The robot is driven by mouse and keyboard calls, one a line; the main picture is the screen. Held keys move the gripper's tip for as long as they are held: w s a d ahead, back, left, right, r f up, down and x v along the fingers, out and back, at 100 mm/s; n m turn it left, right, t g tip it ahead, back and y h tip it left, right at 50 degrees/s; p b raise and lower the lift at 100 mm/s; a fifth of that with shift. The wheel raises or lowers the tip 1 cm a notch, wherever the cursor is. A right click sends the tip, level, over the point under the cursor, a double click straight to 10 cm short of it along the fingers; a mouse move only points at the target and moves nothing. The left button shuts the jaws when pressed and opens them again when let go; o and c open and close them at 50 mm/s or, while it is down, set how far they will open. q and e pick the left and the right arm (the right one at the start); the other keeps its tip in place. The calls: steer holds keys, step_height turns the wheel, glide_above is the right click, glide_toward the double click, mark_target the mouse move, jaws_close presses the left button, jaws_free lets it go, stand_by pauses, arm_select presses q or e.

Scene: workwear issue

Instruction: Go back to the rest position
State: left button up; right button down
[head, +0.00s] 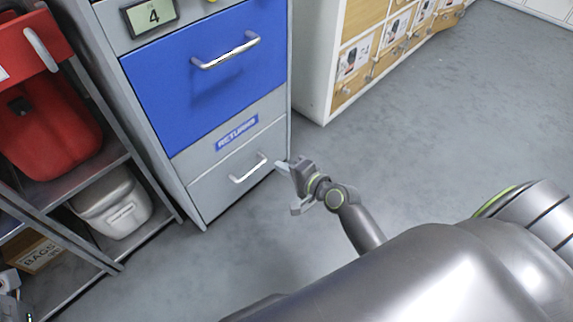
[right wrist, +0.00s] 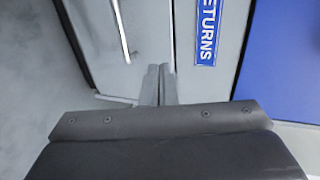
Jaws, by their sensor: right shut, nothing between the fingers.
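My right gripper (head: 286,168) is in front of the lower right edge of a grey cabinet with a blue drawer (head: 212,75). In the right wrist view its two fingers (right wrist: 159,84) are together, with nothing between them. They point towards the grey drawer front (right wrist: 145,35) beside the blue RETURNS label (right wrist: 208,32). I cannot tell whether the fingertips touch the cabinet. My left gripper does not show clearly; only a small piece of grey machinery is at the lower left edge of the head view.
The RETURNS drawer has a silver handle (head: 248,168) and looks closed. A shelf at left holds a red case (head: 50,125), a pale bin (head: 112,205) and a cardboard box (head: 32,250). A wooden-fronted drawer unit (head: 352,75) stands behind. Grey floor (head: 440,120) is clear at right.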

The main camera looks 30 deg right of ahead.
steer(key=shift+s+d+r, duration=0.15)
steer(key=shift+s, duration=0.3)
